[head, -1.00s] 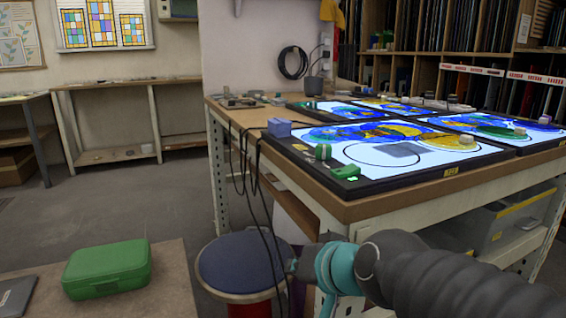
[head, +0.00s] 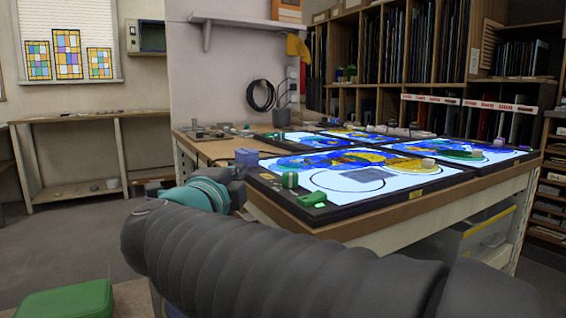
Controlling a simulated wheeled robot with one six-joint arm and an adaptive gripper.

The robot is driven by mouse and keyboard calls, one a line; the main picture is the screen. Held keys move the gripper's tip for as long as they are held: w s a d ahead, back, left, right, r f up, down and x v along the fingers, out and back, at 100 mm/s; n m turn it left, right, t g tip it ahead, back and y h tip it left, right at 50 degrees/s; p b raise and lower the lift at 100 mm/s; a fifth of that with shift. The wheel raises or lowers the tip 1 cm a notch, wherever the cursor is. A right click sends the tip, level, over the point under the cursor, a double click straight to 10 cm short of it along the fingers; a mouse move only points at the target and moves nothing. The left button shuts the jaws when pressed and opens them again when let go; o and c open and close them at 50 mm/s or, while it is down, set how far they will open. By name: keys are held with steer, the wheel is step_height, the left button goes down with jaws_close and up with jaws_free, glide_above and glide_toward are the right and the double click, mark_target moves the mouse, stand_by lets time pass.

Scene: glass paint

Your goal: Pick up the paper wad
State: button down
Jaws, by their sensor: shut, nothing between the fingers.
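I cannot make out a paper wad for certain in the head view. A small pale grey lump (head: 112,183) lies on the low shelf of the back bench, too small to identify. My arm crosses the foreground, with its grey ribbed sleeve and teal joint in front of the light table's near left corner. I cannot make out my gripper's fingers; the end of the arm is hidden or too dark to tell apart near the teal joint.
The bench with glowing glass-paint panels (head: 340,190) fills the middle right. A blue block (head: 246,157) and green pieces (head: 290,180) sit at its near left edge. A green case (head: 70,300) is at bottom left. Open floor (head: 75,235) lies at left, before the back bench (head: 75,120).

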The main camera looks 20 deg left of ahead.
mark_target(241, 157)
steer(key=shift+m+h, duration=0.7)
steer(key=w, duration=0.6)
steer(key=w+a, duration=0.1)
steer(key=w, duration=0.3)
steer(key=shift+f, duration=0.25)
steer(key=shift+w+a, duration=0.55)
steer(key=shift+a, duration=0.35)
steer(key=shift+w+a, duration=0.45)
steer(key=shift+a, duration=0.1)
steer(key=w+a+p, duration=0.2)
steer(key=p, duration=0.1)
steer(key=shift+a+r, duration=0.2)
steer(key=shift+a, duration=0.05)
steer(key=shift+w+a+f, duration=0.15)
steer(key=shift+w+a, duration=0.05)
steer(key=shift+a, duration=0.05)
